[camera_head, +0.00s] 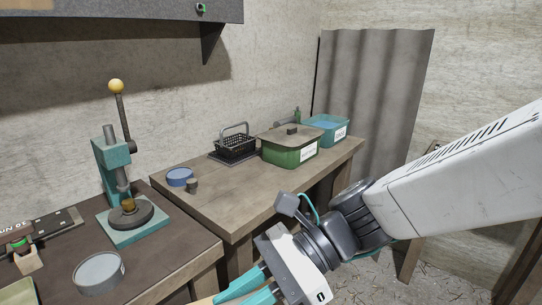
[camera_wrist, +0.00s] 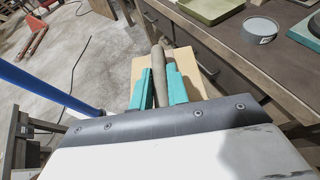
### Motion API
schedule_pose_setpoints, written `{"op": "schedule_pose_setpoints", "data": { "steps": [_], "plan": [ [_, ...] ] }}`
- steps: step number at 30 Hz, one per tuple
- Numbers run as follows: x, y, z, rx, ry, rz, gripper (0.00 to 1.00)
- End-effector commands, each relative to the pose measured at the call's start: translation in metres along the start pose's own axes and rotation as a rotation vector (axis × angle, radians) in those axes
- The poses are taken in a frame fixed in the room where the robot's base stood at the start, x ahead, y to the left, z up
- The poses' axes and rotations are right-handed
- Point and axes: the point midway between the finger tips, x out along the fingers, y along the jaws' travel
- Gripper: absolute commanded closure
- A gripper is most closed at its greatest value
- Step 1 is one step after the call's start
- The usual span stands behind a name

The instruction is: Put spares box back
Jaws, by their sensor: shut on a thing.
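The labels are too small to read, so I cannot tell which is the spares box. My gripper (camera_head: 232,299) is low in front of the benches, well away from both boxes. In the wrist view, its teal fingers (camera_wrist: 159,90) are shut on a grey-brown rounded bar (camera_wrist: 158,68). A pale tan panel (camera_wrist: 205,85) shows beside the bar; I cannot tell whether they are joined.
The wooden bench (camera_head: 235,195) has clear room at its front. It holds a black wire basket (camera_head: 234,148) and a blue round tin (camera_head: 180,177). A teal press (camera_head: 120,190) and a grey tin (camera_head: 99,271) stand on the darker bench. A blue pole (camera_wrist: 45,85) is left.

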Motion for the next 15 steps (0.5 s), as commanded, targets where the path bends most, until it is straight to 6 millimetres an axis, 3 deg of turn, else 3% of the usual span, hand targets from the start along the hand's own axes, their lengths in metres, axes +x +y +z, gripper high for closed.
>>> {"op": "schedule_pose_setpoints", "data": {
  "steps": [8,15],
  "plan": [
    [-0.003,-0.027,0.009,0.031,-0.001,-0.081,1.0],
    [-0.014,-0.066,0.012,0.085,-0.001,-0.207,1.0]
  ]
}}
